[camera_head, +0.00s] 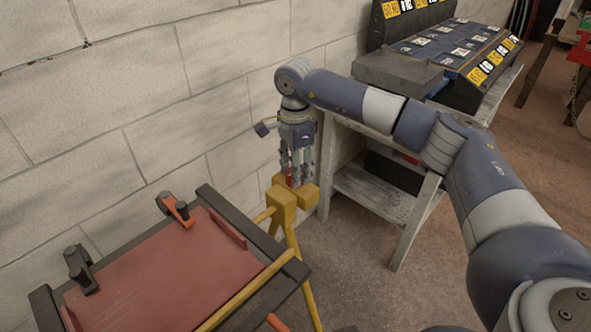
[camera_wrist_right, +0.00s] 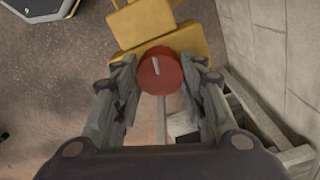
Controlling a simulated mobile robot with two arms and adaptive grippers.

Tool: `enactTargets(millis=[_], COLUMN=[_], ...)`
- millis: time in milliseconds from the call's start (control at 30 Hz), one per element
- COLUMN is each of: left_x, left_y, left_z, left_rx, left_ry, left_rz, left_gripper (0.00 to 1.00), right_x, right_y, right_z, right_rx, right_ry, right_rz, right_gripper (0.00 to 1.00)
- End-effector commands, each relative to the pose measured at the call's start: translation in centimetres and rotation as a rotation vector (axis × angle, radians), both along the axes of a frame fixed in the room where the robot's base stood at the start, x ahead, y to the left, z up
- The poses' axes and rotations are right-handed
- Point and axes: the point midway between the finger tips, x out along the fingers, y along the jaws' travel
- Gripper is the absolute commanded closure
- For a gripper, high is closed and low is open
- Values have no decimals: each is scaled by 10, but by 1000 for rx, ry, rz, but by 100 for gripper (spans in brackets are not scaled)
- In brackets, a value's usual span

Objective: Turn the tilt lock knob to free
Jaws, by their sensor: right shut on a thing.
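The tilt lock knob (camera_wrist_right: 160,73) is a round red knob with a pale line across its face, on the yellow frame stand. In the head view only a bit of the red knob (camera_head: 290,180) shows between the fingers. My right gripper (camera_wrist_right: 161,80) points down at it, with one finger on each side, shut on it. It also shows in the head view (camera_head: 296,180) above the top of the yellow stand (camera_head: 282,203). The pale line runs nearly up and down in the wrist view. My left gripper is not in view.
A frame with a reddish panel (camera_head: 160,275), dark rails and clamps stands at the lower left. A block wall (camera_head: 150,100) runs close behind. A grey wooden bench (camera_head: 375,190) with dark bin racks (camera_head: 450,45) stands to the right. Brown floor lies in front.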

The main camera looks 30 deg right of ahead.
Motion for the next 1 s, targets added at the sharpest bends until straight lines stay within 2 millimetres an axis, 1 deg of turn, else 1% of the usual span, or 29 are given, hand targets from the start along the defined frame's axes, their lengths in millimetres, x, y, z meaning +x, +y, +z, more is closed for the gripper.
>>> enactTargets(millis=[300, 733, 767, 800, 833, 1000], left_x=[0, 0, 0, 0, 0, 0], left_y=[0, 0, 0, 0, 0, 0], left_z=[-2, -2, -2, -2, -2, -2], left_rx=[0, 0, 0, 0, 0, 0], left_ry=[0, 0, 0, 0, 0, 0], left_rz=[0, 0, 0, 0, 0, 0], left_gripper=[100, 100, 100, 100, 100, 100], right_x=[1, 1, 1, 1, 1, 1], right_y=[0, 0, 0, 0, 0, 0], right_z=[0, 1, 1, 1, 1, 0], right_rx=[0, 0, 0, 0, 0, 0], right_ry=[-2, -2, -2, -2, -2, -1], right_rz=[79, 88, 88, 87, 87, 86], right_gripper=[85, 85, 57, 48, 41, 41])
